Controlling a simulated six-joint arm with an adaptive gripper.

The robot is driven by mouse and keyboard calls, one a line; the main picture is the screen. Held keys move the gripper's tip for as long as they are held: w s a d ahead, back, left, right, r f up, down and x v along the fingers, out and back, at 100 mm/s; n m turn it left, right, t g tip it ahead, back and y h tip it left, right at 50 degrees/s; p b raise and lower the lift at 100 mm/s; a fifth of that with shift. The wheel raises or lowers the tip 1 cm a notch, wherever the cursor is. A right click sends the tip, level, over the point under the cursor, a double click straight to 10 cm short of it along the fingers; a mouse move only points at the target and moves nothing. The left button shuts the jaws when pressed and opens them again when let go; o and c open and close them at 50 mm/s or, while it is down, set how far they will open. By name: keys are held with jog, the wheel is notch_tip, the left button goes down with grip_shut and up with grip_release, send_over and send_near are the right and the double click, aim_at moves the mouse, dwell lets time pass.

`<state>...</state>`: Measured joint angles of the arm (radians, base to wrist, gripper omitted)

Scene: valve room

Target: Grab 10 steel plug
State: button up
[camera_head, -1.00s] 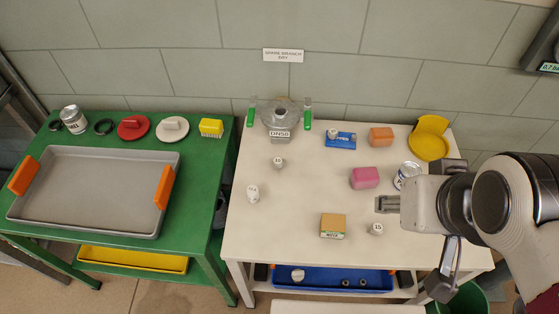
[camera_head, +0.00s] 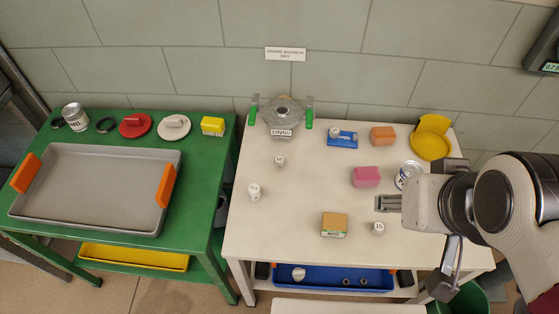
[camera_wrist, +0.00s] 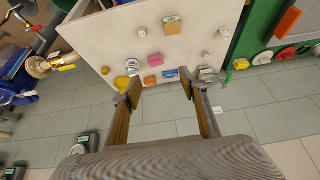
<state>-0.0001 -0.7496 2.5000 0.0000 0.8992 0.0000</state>
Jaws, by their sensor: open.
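Several small pale plugs with dark number labels stand on the white table (camera_head: 300,215). One plug (camera_head: 378,228) is right of the wooden block, one (camera_head: 280,161) is mid-table, and a larger-looking one (camera_head: 254,192) is at the left. Another small piece (camera_head: 334,132) is at the blue box. I cannot read surely which is the 10 steel plug. My gripper (camera_head: 382,204) is above the table's right part, beside the first plug in the picture. In the wrist view my gripper (camera_wrist: 159,90) has its fingers wide apart, with nothing between them.
A pink block (camera_head: 366,177), orange block (camera_head: 383,136), blue box (camera_head: 342,140), can (camera_head: 408,174), yellow dish (camera_head: 431,146) and wooden block (camera_head: 334,225) share the table. A grey flanged part (camera_head: 283,118) stands at the back. A grey tray (camera_head: 90,190) lies on the green table.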

jog(key=shift+w, duration=0.1)
jog(key=w+a+f+t+y, duration=0.1)
jog(key=w+a+f, duration=0.3)
jog(key=w, duration=0.4)
jog(key=w+a+f+n+t, duration=0.1)
jog(key=w+a+f, duration=0.25)
jog(key=w, duration=0.35)
jog(key=w+a+f+t+y, duration=0.1)
jog(key=w+a+f, duration=0.2)
jog(key=w+f, duration=0.35)
jog(key=n+t+y, duration=0.2)
jog(key=t, duration=0.2)
send_near(279, 163)
jog(key=w, duration=0.1)
jog(key=w+r, duration=0.1)
jog(key=shift+w, duration=0.4)
jog(key=shift+s+a+f, duration=0.25)
jog(key=shift+s+f, duration=0.35)
jog(key=shift+f, duration=0.15)
jog(key=shift+x, duration=1.35)
jog(key=shift+w, duration=0.15)
